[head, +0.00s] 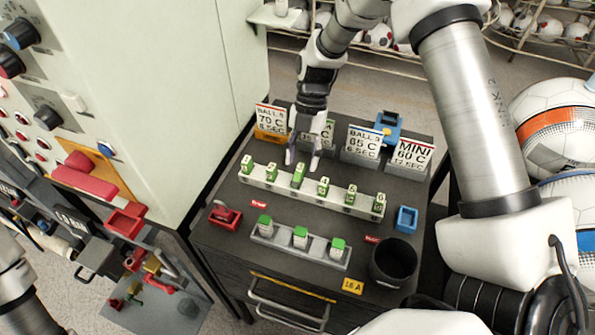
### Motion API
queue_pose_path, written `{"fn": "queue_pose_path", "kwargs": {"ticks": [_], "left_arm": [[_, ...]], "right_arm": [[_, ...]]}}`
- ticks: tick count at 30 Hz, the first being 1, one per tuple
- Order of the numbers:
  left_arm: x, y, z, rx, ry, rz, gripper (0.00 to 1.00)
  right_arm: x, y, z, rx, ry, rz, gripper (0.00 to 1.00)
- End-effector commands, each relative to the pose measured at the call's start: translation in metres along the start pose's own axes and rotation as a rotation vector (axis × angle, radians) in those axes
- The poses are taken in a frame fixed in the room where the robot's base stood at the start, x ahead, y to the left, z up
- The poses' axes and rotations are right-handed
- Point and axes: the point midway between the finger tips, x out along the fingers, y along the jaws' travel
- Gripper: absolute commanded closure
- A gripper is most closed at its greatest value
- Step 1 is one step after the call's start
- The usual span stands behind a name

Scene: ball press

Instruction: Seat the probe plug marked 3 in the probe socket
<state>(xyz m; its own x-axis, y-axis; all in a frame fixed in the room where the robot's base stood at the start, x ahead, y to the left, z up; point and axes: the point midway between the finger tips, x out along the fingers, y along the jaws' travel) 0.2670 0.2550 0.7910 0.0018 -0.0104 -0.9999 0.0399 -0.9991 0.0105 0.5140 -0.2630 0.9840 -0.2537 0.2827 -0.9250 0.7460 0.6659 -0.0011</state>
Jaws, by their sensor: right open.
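Several green-and-white plugs stand in a row in a long white rack (337,197) on the dark cart top. Their marks are mostly too small to read. The third from the left, probably the plug marked 3 (298,175), looks a little taller than its neighbours. My right gripper (303,163) points down from the back with its fingers open, just above and behind that plug. I cannot tell whether the fingers touch it. I cannot clearly make out the probe socket. My left gripper is out of view; only part of my left arm shows at the lower left.
A grey rack (300,247) with green-capped blocks stands in front, beside a dark cup (393,262). A red holder (225,216) and a blue holder (405,219) flank the racks. Upright cards (410,156) line the back. The press (125,220) stands left.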

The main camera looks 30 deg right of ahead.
Motion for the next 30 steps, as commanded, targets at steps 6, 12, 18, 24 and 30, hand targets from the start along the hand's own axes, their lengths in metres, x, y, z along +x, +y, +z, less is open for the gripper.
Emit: {"fn": "queue_pose_path", "kwargs": {"ticks": [6, 12, 18, 24, 30], "left_arm": [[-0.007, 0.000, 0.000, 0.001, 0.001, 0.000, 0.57], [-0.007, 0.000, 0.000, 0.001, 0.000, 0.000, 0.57], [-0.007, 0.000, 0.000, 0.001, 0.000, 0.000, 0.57], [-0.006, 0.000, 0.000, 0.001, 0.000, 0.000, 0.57], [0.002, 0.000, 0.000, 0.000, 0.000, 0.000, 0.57]], "right_arm": [[0.020, 0.000, 0.000, 0.000, 0.000, 0.000, 0.52], [0.020, 0.000, 0.000, 0.000, -0.001, 0.001, 0.73], [0.020, 0.000, 0.000, 0.000, -0.001, 0.001, 1.00], [0.019, 0.000, 0.000, 0.000, -0.001, 0.001, 1.00], [0.001, 0.001, -0.007, -0.001, -0.004, 0.005, 1.00]]}}
